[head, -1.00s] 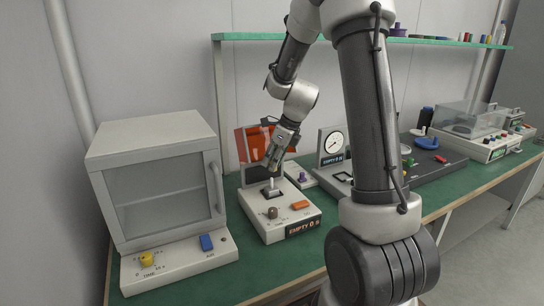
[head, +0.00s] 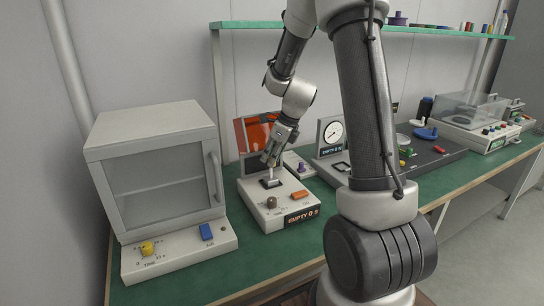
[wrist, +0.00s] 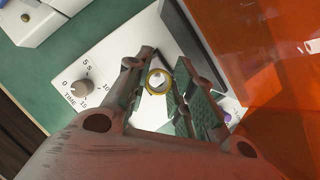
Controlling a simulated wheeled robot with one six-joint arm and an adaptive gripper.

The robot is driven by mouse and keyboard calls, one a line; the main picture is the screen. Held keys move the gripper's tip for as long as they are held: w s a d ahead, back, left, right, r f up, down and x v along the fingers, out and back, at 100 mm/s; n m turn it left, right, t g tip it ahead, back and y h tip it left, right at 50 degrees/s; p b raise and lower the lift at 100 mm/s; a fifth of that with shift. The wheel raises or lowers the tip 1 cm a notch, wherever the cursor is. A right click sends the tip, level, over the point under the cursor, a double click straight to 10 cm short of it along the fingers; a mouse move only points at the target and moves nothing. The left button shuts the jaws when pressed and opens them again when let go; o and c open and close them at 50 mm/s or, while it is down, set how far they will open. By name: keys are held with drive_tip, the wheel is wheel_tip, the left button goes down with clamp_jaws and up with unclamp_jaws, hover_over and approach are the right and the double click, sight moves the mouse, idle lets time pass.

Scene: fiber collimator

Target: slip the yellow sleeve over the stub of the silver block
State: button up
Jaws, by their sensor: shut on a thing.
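My gripper (wrist: 158,96) has its two fingers on either side of the yellow sleeve (wrist: 151,87), which shows as a yellow ring seen nearly end-on in the wrist view. The gripper is shut on it. Something pale shows inside the ring; I cannot tell whether it is the stub. In the head view my gripper (head: 269,160) points down, close above a small silver upright piece (head: 269,173), which appears to be the silver block. It stands at a dark seat on the white station. The sleeve cannot be made out in the head view, and the stub's fit is hidden.
The white station (head: 252,206) has a brown knob, an orange button and an "EMPTY 0 N" display. An orange translucent panel (wrist: 278,60) stands close beside my gripper. A grey cabinet (head: 150,165) is at left; a gauge unit (head: 333,135) is at right.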

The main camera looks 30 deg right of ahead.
drive_tip(key=shift+w+a, duration=0.15)
drive_tip(key=shift+f, duration=1.15)
idle(1.5)
drive_tip(key=o, duration=0.8)
drive_tip(key=shift+c, duration=0.2)
drive_tip(key=o, duration=0.6)
drive_tip(key=shift+c, duration=0.2)
drive_tip(key=shift+r, duration=3.5)
